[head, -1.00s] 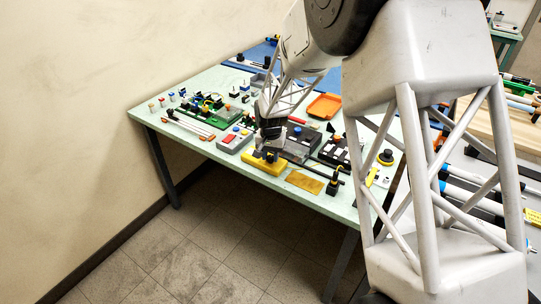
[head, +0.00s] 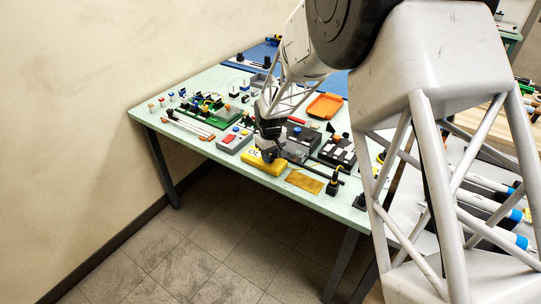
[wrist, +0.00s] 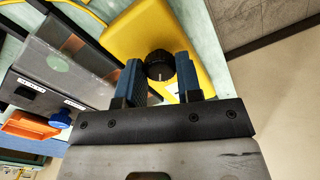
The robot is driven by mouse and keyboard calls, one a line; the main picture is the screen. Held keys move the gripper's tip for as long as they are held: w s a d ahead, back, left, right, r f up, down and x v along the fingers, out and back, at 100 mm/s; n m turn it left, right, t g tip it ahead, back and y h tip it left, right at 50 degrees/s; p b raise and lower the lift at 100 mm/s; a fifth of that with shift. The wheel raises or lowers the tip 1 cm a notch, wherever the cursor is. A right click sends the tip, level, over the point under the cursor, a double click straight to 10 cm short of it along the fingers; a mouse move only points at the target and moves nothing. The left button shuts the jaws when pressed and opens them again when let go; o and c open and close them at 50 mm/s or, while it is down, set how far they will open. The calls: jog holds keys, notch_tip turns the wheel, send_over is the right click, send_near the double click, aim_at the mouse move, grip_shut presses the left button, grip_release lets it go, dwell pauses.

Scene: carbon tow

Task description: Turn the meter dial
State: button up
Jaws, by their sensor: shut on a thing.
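The meter is a yellow box (head: 263,163) lying near the front edge of the green table; it also shows in the wrist view (wrist: 127,38). Its black round dial (wrist: 159,66) with a pale pointer mark shows in the wrist view, between the two blue finger pads. My gripper (wrist: 160,76) is shut on the dial, one pad on each side. In the head view my gripper (head: 268,153) is small, above the yellow meter, and hides the dial.
A grey box (head: 299,142) with a blue knob stands just behind the meter. A grey box with coloured buttons (head: 233,140) is to the left. A brass-coloured plate (head: 304,181) and a small black stand (head: 333,184) lie to the right. An orange tray (head: 324,106) is farther back.

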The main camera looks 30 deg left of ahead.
aim_at(271, 157)
jog(key=shift+n, duration=0.5)
jog(key=o, duration=0.9)
jog(key=shift+o, duration=0.2)
jog(key=shift+r, duration=3.95)
